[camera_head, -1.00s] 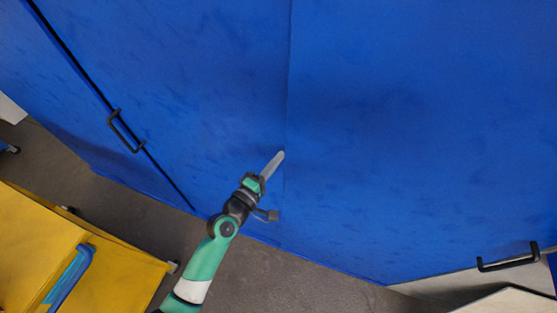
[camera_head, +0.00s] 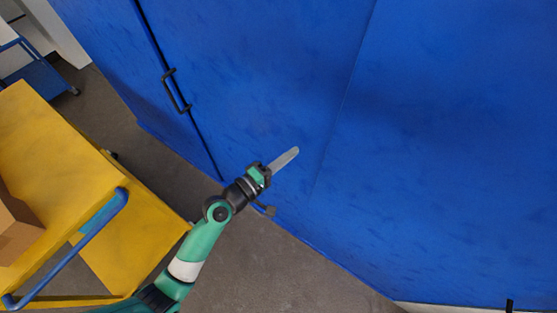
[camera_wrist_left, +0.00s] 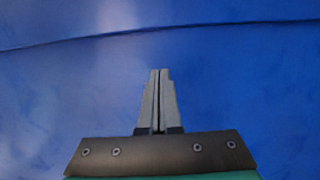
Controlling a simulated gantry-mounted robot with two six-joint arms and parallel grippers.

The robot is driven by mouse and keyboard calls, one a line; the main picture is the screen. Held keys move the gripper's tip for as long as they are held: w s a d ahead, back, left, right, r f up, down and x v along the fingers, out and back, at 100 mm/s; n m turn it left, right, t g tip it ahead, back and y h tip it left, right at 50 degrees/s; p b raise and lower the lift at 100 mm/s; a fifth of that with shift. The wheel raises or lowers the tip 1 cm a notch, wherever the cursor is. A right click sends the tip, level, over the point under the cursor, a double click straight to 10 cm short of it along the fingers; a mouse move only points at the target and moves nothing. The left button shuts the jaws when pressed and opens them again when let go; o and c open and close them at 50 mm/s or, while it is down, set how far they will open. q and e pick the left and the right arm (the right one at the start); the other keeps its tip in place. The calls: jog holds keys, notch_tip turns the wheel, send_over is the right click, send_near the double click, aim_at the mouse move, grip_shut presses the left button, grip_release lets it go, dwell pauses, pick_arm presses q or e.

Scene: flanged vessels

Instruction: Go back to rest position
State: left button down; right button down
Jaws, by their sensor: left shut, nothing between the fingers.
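My left gripper (camera_head: 284,159) is at the end of my green and white arm, in front of a large blue surface with a vertical seam. In the left wrist view its two grey fingers (camera_wrist_left: 158,100) lie side by side, shut, with nothing held between them. Whether the fingertips touch the blue surface cannot be told. My right gripper is not in view.
The blue surface (camera_head: 290,70) fills the upper middle and right, with a black handle (camera_head: 176,91) at its left. A yellow cart (camera_head: 60,150) with a blue handlebar (camera_head: 85,245) and a brown box (camera_head: 15,228) stands at the left. Grey floor (camera_head: 265,275) is clear below.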

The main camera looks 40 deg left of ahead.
pick_arm(q)
jog(key=s, duration=0.3)
jog(key=shift+s+a, duration=0.3)
jog(key=shift+a, duration=0.05)
